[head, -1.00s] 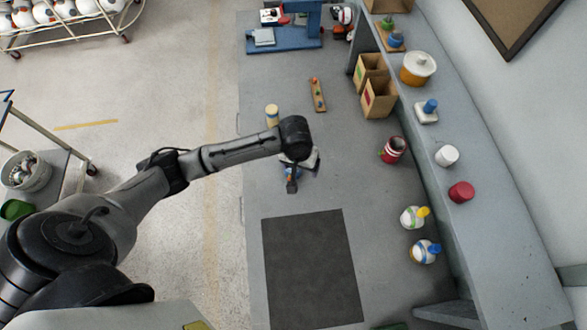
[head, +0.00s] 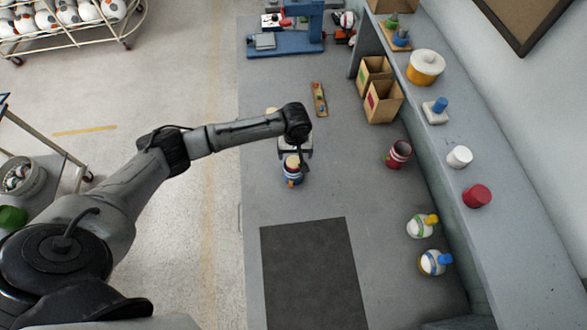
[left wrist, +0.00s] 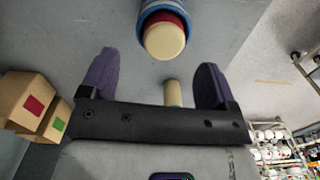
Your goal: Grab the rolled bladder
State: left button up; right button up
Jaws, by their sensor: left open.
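A cream, round-ended cylinder with a red band (left wrist: 165,38), which looks like the rolled bladder, sits in a blue-and-white striped cup (left wrist: 152,8). In the head view its cream top (head: 291,161) shows above the blue cup (head: 292,179) on the grey bench. My left gripper (head: 301,155) is right by it, partly hidden by my wrist. In the left wrist view the purple fingers of my left gripper (left wrist: 155,78) are spread and empty. The cylinder lies just beyond their tips, apart from them. My right gripper is not in view.
A second cream cylinder (left wrist: 173,93) stands behind the gripper, mostly hidden by my wrist in the head view. A dark mat (head: 312,275) lies in front.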

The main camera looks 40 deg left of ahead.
aim_at(294, 161)
pick_arm(q)
jog(key=shift+s+a+f, duration=0.1)
jog(key=shift+f, duration=1.35)
jog(key=shift+s+a+f, duration=0.1)
jog(key=shift+f, duration=1.3)
jog(key=c, duration=1.2)
jog(key=shift+c, duration=0.2)
jog(key=shift+r, duration=0.1)
